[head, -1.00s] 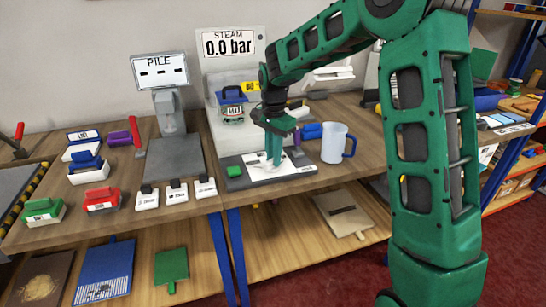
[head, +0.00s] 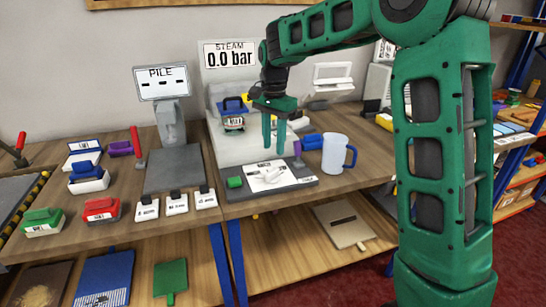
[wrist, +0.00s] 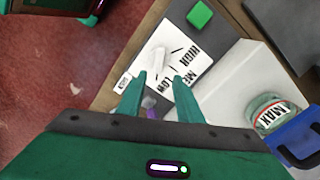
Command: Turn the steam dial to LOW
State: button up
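The steam dial (head: 268,180) is a white knob on a white plate at the front of the steam unit. In the wrist view the knob (wrist: 157,60) sits beside printed HIGH, MED and LOW marks, with another label at the plate's corner. I cannot tell for sure which mark it points to. My gripper (head: 273,152) points down just above the dial, apart from it. Its two green fingers (wrist: 160,80) are spread with nothing between them. The steam display (head: 231,56) reads 0.0 bar.
A green button (head: 235,182) is left of the dial plate.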

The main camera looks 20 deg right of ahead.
notch_tip(320, 180, up, 2)
jog(key=shift+r, duration=0.1)
dwell(0.4)
jog(key=s+d+n+h, duration=0.1)
jog(key=s+d, duration=0.6)
jog(key=s, duration=0.2)
jog(key=s+d+n, duration=0.2)
jog(key=s+d, duration=0.5)
jog(key=s, duration=0.3)
jog(key=s+d+f+n, duration=0.1)
jog(key=s+f, duration=0.2)
jog(key=s, duration=0.7)
jog(key=s+d+f+n+y, duration=0.1)
jog(key=s+f, duration=0.2)
jog(key=s, duration=0.8)
jog(key=shift+d+f+n, duration=0.25)
jog(key=shift+d+n, duration=0.1)
jog(key=shift+n, duration=0.05)
